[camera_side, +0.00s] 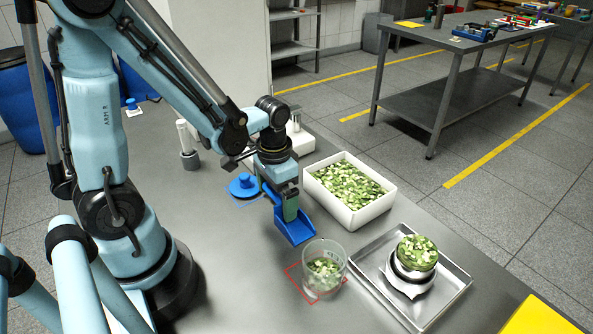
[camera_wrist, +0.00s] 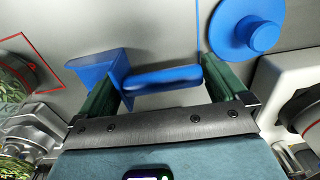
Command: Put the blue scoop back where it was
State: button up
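The blue scoop (camera_side: 295,228) is at the fingertips of my gripper (camera_side: 284,203), to the upper left of the glass beaker (camera_side: 324,270). In the wrist view, the scoop's blue handle (camera_wrist: 162,79) spans the space between the two green fingers of my gripper (camera_wrist: 165,85), and its bowl (camera_wrist: 96,72) is at the left finger. The beaker holds green chopped pieces and stands at a red outline on the table.
A white bin (camera_side: 384,203) of green pieces stands right of my gripper. A metal tray (camera_side: 449,291) carries a round stand with a heap of green pieces (camera_side: 416,251). A blue lid with a knob (camera_side: 242,187) lies at a blue outline, left of my gripper.

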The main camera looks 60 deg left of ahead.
jog(key=d+r+t, duration=0.4)
jog(key=r+t, duration=0.3)
jog(key=r, duration=0.6)
jog(key=shift+w, duration=0.35)
dwell(0.7)
jog(key=shift+d, duration=0.1)
